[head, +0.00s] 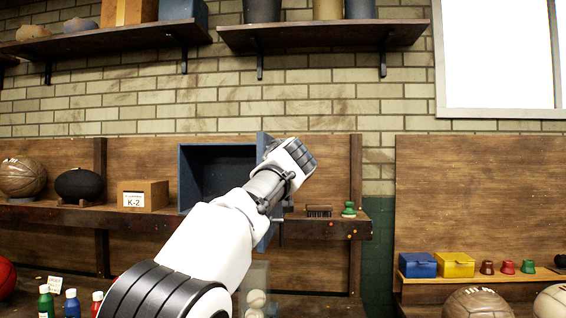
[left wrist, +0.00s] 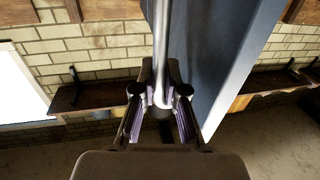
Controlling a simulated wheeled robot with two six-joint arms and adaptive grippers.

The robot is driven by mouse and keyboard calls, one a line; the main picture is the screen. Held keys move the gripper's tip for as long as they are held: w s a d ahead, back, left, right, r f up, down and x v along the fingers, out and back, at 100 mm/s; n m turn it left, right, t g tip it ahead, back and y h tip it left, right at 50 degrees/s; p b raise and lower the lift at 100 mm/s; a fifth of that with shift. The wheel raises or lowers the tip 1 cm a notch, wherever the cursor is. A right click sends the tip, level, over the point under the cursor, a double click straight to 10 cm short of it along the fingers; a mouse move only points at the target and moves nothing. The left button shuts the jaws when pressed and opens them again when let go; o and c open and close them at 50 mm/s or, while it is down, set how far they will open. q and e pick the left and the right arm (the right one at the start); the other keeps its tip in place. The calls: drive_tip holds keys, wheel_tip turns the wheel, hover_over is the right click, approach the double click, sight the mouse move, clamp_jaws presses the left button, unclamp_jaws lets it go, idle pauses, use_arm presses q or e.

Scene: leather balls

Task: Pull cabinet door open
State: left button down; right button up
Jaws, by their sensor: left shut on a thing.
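The blue cabinet (head: 215,172) stands on a wall shelf in the head view, its dark interior showing. Its blue door (head: 262,140) stands swung out at the cabinet's right side, partly hidden behind my left arm. In the left wrist view the door (left wrist: 212,50) rises as a broad blue-grey panel. A slim metal bar handle (left wrist: 161,40) runs along it. My left gripper (left wrist: 161,98) is shut around this handle. In the head view my left arm hides most of the gripper and the handle. My right gripper is not in view.
On the shelf left of the cabinet are a K-2 box (head: 143,194), a dark ball (head: 80,184) and a brown ball (head: 22,176). A brush (head: 319,211) and a green object (head: 349,210) lie to the right. Bottles (head: 71,303) stand lower left.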

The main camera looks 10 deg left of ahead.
use_arm(q)
drive_tip(key=c, duration=1.5)
unclamp_jaws()
drive_tip(key=shift+d, duration=0.1)
drive_tip(key=shift+s, duration=0.1)
drive_tip(key=v, duration=0.7)
drive_tip(key=shift+s, duration=0.1)
